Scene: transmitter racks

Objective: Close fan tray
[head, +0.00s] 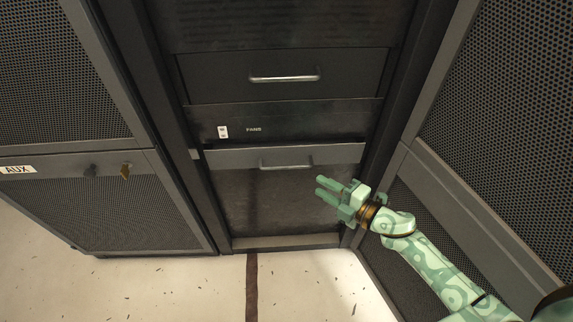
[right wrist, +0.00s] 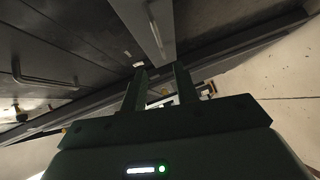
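The fan tray (head: 225,157) is the pale grey drawer front with a bar handle (head: 285,166), low in the dark middle rack, just below the panel marked FANS (head: 290,124). Its front seems to stand out from the panel above; how far I cannot tell. My right gripper (head: 319,187) is below and right of the handle, fingers pointing left, open and empty, apart from the tray. In the right wrist view the two fingers (right wrist: 160,80) are spread, with a pale bar-like edge (right wrist: 142,25) beyond them. My left gripper is out of view.
Above the FANS panel is another drawer with a bright handle (head: 285,78). A mesh cabinet labelled AUX (head: 17,170), with a latch and key, stands on the left. A mesh panel (head: 505,100) flanks the right. The pale floor (head: 200,285) in front is clear except for small debris.

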